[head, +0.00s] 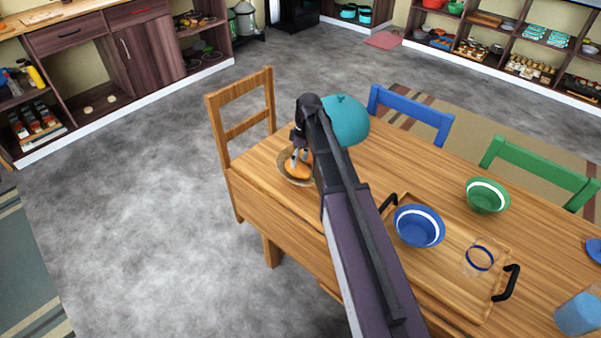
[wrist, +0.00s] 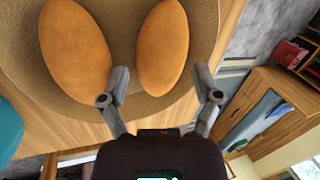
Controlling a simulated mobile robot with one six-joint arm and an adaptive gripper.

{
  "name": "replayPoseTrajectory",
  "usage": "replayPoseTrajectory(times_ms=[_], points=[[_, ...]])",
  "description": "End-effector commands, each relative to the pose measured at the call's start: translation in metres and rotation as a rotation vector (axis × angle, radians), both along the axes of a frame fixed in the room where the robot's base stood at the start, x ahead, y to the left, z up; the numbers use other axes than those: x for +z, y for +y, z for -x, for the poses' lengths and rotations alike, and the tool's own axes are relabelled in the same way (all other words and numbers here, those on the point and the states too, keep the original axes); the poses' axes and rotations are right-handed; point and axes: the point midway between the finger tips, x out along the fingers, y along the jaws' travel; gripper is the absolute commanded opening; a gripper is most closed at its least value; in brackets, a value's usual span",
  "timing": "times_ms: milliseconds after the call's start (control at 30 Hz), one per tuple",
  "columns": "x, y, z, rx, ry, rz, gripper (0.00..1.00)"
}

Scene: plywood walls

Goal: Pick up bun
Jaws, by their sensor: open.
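Two oval, orange-brown buns lie side by side in a round woven basket (wrist: 215,35). The right bun (wrist: 163,45) lies between and just beyond my fingertips in the wrist view, and the left bun (wrist: 75,50) is outside them. My gripper (wrist: 161,75) is open and empty, one finger on either side of the right bun; contact cannot be told. In the head view the basket (head: 284,174) sits at the table's left end, with a bun (head: 297,170) showing below my gripper (head: 299,154). My arm hides part of the basket.
A teal rounded object (head: 346,120) stands close behind the basket. A wooden tray (head: 455,283) holds a blue bowl (head: 419,226) and a glass (head: 480,257). A green bowl (head: 487,196) stands behind it. Wooden (head: 242,128), blue and green chairs surround the table.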

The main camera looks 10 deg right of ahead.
Motion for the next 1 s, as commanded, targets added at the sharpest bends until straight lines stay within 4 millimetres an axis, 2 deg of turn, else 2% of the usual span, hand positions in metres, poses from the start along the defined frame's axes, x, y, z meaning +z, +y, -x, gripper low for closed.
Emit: replayPoseTrajectory(times_ms=[33, 333, 1000], points=[[-0.009, 0.001, 0.001, 0.0, 0.0, 0.0, 0.81], [-0.028, 0.006, 0.005, 0.0, 0.0, 0.0, 0.81], [-0.03, 0.007, 0.006, 0.001, 0.0, 0.0, 0.81]])
